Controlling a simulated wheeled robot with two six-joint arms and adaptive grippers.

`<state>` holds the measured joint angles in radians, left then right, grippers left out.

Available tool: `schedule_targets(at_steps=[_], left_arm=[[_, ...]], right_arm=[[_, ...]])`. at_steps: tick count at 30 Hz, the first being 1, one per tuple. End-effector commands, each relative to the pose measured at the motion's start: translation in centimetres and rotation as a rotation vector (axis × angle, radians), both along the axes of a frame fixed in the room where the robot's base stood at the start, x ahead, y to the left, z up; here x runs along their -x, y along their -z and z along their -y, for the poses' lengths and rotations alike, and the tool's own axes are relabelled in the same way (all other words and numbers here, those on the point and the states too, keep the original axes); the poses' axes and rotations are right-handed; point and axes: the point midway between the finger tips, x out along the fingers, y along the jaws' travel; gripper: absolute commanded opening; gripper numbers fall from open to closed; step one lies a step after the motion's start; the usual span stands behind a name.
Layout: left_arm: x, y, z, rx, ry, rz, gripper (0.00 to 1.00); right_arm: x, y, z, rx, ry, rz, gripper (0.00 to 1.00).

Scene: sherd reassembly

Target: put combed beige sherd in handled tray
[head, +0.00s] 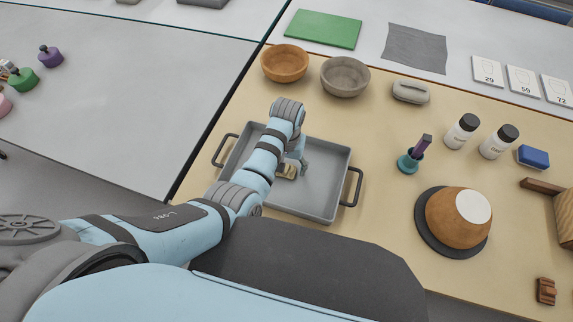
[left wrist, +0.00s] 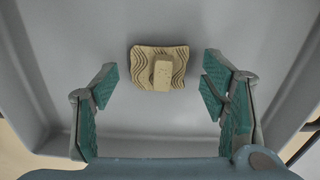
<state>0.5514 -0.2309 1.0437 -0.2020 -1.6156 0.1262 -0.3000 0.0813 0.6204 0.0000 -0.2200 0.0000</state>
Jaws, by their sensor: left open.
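The combed beige sherd (left wrist: 150,55) has wavy grooves and a small beige block on top of it. In the left wrist view it lies on the grey floor of the handled tray (left wrist: 240,22), between and beyond my fingers. My left gripper (left wrist: 158,85) is open, with its green finger pads apart and not touching the sherd. In the head view the tray (head: 325,202) has two dark handles, and my left gripper (head: 297,168) is over it. The sherd (head: 287,172) is partly hidden there by my arm. My right gripper is not in view.
An orange bowl (head: 285,65) and a grey bowl (head: 345,78) stand behind the tray. To the right are a teal holder (head: 410,161), white bottles (head: 462,131) and an orange vessel (head: 458,217) on a dark disc. Bare tabletop lies right of the tray.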

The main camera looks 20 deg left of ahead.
Motion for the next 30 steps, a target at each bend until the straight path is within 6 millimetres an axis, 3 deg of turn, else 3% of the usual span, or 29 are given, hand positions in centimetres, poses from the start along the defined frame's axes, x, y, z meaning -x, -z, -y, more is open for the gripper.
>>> schedule_targets(at_steps=[5,12,16,20,30], left_arm=[[-0.1,-1.9,0.0,0.000,0.000,0.003,0.66],[-0.2,-8.7,0.1,0.001,0.000,0.004,0.66],[-0.2,-11.3,0.1,0.000,0.000,0.003,0.66],[-0.1,-12.3,0.1,-0.001,0.000,0.001,0.66],[-0.1,-12.3,0.1,-0.001,0.000,0.000,0.66]], right_arm=[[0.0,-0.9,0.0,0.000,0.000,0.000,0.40],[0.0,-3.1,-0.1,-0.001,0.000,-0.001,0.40],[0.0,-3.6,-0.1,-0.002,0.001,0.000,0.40],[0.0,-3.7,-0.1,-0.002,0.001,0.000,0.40],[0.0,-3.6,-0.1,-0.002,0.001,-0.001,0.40]])
